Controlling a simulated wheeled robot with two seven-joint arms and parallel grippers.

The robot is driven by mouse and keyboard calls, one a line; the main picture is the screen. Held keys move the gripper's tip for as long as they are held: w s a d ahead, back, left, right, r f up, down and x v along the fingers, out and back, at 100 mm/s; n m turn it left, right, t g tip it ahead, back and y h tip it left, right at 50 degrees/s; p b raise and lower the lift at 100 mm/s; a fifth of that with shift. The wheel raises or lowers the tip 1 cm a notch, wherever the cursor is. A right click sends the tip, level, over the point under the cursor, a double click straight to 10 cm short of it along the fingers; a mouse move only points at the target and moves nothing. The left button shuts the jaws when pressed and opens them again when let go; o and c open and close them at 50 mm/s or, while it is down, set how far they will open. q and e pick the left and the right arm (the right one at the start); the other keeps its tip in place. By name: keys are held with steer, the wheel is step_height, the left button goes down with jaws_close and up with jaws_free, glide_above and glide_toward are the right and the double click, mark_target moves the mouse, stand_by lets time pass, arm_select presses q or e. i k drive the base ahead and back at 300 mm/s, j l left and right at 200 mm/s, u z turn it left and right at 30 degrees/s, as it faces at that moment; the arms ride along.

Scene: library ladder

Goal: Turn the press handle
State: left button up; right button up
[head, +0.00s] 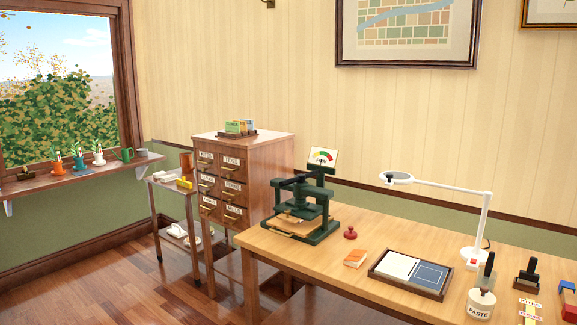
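A dark green press (304,207) stands at the left end of the wooden desk. Its handle (292,184) is a dark horizontal bar at the top of the press, reaching out to the left. A brown board or book (296,224) lies in the press under the plate. A card with a coloured dial (322,158) stands behind the press. Neither of my grippers shows in the head view.
The desk (395,232) also holds a red-knobbed stamp (350,232), an orange book (356,257), a dark tray (412,273), a white lamp (471,254) and a paste jar (480,303). A drawer cabinet (262,165) stands behind left. Floor (130,280) at left is clear.

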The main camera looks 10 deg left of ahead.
mark_target(301, 178)
steer(key=i+j+z, duration=0.1)
steer(key=i+j, duration=0.25)
steer(key=i, duration=0.25)
steer(key=i+j+z, duration=0.1)
steer(key=i+j, duration=0.3)
steer(key=i, duration=0.15)
steer(key=i+j+z, duration=0.1)
steer(key=i+j, duration=0.35)
steer(key=i, duration=0.15)
